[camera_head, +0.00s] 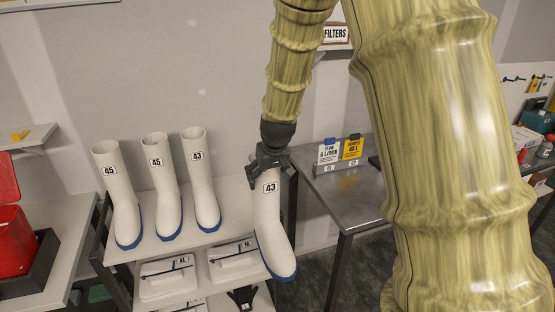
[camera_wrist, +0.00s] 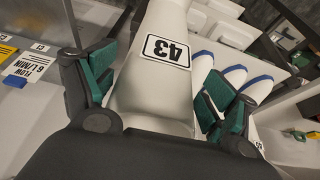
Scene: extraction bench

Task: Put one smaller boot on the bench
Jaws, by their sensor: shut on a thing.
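My gripper (camera_head: 270,170) is shut on a white boot (camera_head: 268,225) marked 43 with a blue sole, gripping it near the top of its shaft. The held boot hangs upright at the right end of the boot rack, in front of its edge. In the wrist view the boot (camera_wrist: 158,90) lies between the green-padded fingers of my gripper (camera_wrist: 155,95). Another boot marked 43 (camera_head: 202,185) stands on the rack's top shelf, beside two boots marked 45 (camera_head: 163,190) (camera_head: 122,205). The metal bench (camera_head: 335,205) is right of the held boot.
On the bench stand a white and a yellow sign card (camera_head: 352,148) near its back edge; its front is clear. The rack's lower shelf holds white packs (camera_head: 168,278). A red bin (camera_head: 15,245) stands at far left.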

